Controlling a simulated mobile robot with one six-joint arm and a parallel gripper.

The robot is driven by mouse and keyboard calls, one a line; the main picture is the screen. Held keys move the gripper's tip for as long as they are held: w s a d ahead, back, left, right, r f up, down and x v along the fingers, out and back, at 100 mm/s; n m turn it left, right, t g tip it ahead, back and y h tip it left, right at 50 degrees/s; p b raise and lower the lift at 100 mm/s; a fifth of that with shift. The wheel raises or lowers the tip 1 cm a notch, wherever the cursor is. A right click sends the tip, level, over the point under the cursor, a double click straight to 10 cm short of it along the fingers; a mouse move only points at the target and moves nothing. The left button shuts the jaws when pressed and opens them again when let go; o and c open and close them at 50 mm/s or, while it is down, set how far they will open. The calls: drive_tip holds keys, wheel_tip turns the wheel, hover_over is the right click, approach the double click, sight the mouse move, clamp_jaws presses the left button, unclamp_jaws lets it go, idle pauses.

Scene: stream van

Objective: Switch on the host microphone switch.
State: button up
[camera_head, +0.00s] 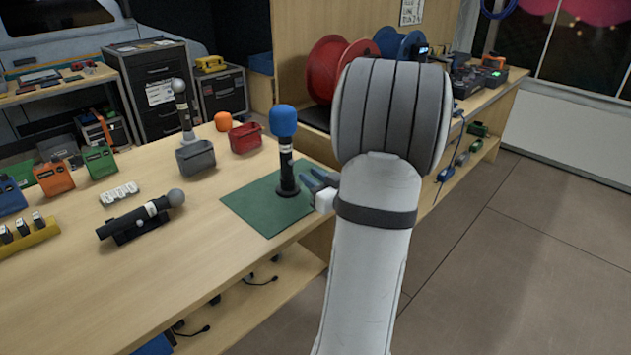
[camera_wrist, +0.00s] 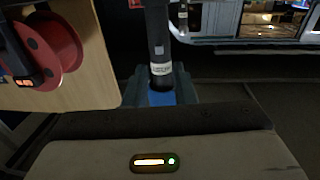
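A black microphone (camera_head: 286,163) with a blue foam top (camera_head: 283,121) and a pale band stands upright on a round black base on a green mat (camera_head: 241,210). My gripper (camera_head: 318,180) is just right of its lower part, with blue-grey fingers apart and pointing towards it. In the wrist view, the dark microphone body (camera_wrist: 157,35) with a pale label lines up with the gap of my open gripper (camera_wrist: 158,88). A small light mark on the body may be the switch; its position is unclear. A bright blue patch shows between the fingers.
A second microphone (camera_head: 146,214) lies in a black cradle on the table (camera_head: 190,270). A grey bin (camera_head: 195,158), a red bin (camera_head: 245,137) and another standing microphone (camera_head: 183,108) are behind. Red reels (camera_head: 325,68) stand on the back bench. The table's front is clear.

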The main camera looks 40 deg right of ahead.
sight(293, 163)
drive_tip(key=shift+w+d, duration=0.15)
drive_tip(key=shift+w, duration=3.1)
drive_tip(key=shift+c, duration=0.2)
drive_tip(key=c, duration=0.5)
